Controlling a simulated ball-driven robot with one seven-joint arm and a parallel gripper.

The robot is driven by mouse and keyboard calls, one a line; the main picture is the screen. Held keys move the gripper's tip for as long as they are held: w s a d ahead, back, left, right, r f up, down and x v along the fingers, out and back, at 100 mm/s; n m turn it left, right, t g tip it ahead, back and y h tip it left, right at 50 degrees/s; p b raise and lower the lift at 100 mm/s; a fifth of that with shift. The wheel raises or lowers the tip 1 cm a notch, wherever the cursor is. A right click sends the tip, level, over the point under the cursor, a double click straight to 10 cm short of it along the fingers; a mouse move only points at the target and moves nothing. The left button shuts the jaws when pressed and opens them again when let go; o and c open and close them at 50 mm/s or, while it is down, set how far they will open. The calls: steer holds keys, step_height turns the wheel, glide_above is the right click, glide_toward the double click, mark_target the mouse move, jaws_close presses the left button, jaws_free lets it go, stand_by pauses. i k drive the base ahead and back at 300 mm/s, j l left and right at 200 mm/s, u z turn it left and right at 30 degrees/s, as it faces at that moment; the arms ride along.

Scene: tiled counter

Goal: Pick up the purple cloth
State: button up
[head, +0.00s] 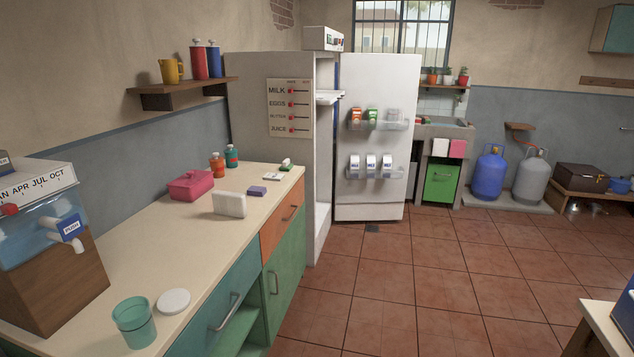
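My gripper is not in this view.
A pink lidded box (190,186), orange and teal bottles (232,156) and a green-and-white item (286,164) are further back. A teal cup (134,322), a white disc (173,301) and a water dispenser (47,245) stand nearer. An open fridge (374,200) stands beyond; the tiled floor (410,285) is clear.

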mark_target(252, 190)
steer(key=i+z, duration=0.35)
steer(key=i, duration=1.15)
